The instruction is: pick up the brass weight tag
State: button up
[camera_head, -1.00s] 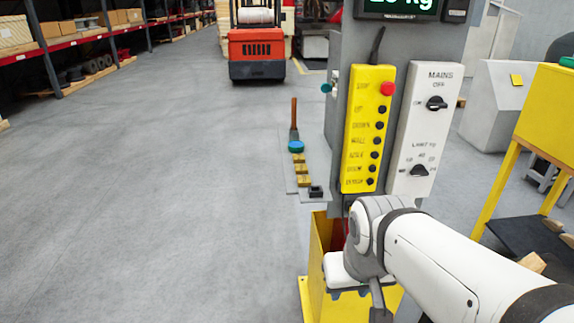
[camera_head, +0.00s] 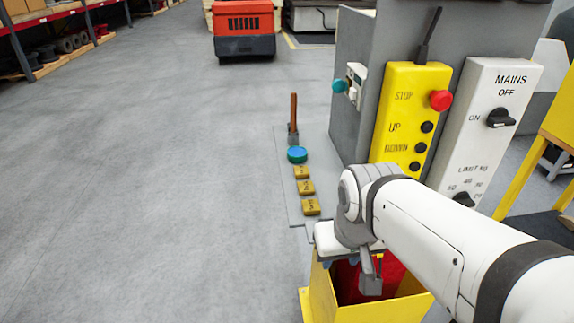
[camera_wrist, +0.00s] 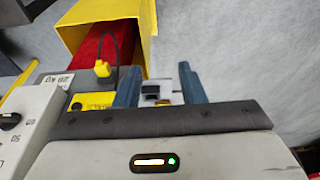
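Three small brass-coloured tags lie in a row on a grey shelf (camera_head: 284,160) in the head view: a far one (camera_head: 302,172), a middle one (camera_head: 306,188) and a near one (camera_head: 311,207). They bear dark marks too small to read, and I cannot tell which is the weight tag. My gripper (camera_wrist: 160,85) shows two blue-grey fingers spread apart in the wrist view. A small black block (camera_wrist: 151,90) shows between them, not visibly gripped. In the head view my gripper is at the shelf's near end, right of and nearer than the tags, partly hidden by my wrist.
A blue round button (camera_head: 297,154) and an upright brown handle (camera_head: 293,112) stand beyond the tags. A yellow control panel (camera_head: 405,115) and a white mains panel (camera_head: 487,120) rise at the right. A yellow bin (camera_head: 345,312) with red inside stands below. Open floor lies left.

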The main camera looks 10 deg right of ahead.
jog(key=shift+d, duration=0.15)
jog(key=shift+o, duration=1.4)
jog(key=shift+w+r, duration=0.1)
jog(key=shift+w, duration=0.3)
jog(key=o, duration=0.5)
jog(key=shift+t, duration=0.3)
jog(key=w+p, duration=0.1)
jog(key=w, duration=0.2)
jog(key=w+p, duration=0.1)
jog(key=w, duration=0.3)
jog(key=w+p, duration=0.1)
jog(key=w, duration=0.3)
jog(key=shift+w+d+f, duration=0.2)
jog(key=shift+d, duration=0.2)
jog(key=p, duration=0.2)
send_near(311, 206)
jog(key=shift+w+f+t+p, duration=0.15)
jog(key=shift+f+t+p, duration=0.1)
jog(key=shift+f, duration=0.55)
jog(key=shift+w+f+t+p, duration=0.15)
jog(key=shift+w+f+p, duration=0.05)
jog(key=shift+f, duration=0.6)
jog(key=shift+p+x, duration=0.9)
jog(key=shift+x, duration=1.75)
